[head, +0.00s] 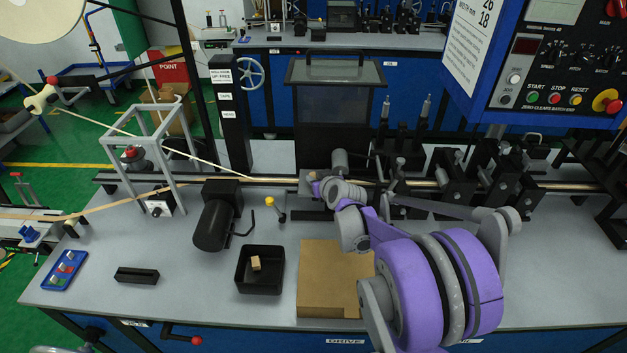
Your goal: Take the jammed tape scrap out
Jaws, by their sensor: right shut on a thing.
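My right gripper (314,184) is at the tape line, just below the dark guard box. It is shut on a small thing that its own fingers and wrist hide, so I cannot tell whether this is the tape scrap. A pale tape (160,144) runs down from the upper left to the line beside the gripper. A second tan tape (120,199) comes in low from the left. A black tray (245,284) on the bench holds a small tan piece (256,263). My left gripper is not in view.
The dark guard box (335,115) stands behind the gripper. A black motor (212,226) and a yellow-knobbed lever (271,203) are to its left. Clamps and rollers (456,172) crowd the right. The bench's front left is mostly clear.

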